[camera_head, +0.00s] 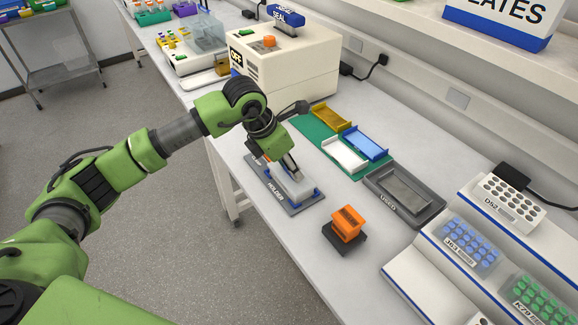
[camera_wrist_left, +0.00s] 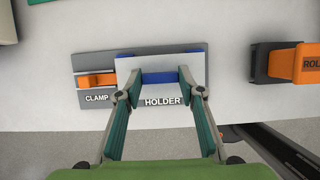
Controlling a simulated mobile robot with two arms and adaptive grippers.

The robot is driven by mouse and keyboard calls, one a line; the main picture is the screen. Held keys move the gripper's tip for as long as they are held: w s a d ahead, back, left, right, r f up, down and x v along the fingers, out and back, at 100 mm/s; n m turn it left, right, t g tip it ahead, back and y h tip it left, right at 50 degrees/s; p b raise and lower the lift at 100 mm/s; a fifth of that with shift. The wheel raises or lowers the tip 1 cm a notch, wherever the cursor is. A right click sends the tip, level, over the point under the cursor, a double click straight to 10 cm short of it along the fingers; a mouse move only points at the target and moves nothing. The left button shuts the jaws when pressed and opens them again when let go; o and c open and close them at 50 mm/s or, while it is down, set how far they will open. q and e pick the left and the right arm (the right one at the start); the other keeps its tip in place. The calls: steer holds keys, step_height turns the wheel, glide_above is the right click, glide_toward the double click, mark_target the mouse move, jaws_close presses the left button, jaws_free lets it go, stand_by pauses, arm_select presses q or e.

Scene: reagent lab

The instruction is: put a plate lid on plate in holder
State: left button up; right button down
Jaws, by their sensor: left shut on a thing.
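My left gripper (camera_head: 290,168) is at the grey holder base (camera_head: 305,205), which has blue end supports. A pale, plate-sized piece (camera_head: 292,188) shows below the fingers, within the holder. My right gripper is not in view.
An orange roller on a dark stand (camera_head: 348,224) is close to the right of the holder. A boxy sealer (camera_head: 285,68) stands at the back. An orange clamp (camera_wrist_left: 97,80) adjoins the holder.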

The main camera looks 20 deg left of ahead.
arm_select(q)
steer(key=shift+f+b, duration=0.15)
steer(key=shift+b, duration=0.2)
stand_by(0.4)
steer(key=o, duration=0.9)
steer(key=shift+r+p, duration=1.7)
steer(key=shift+r, duration=1.85)
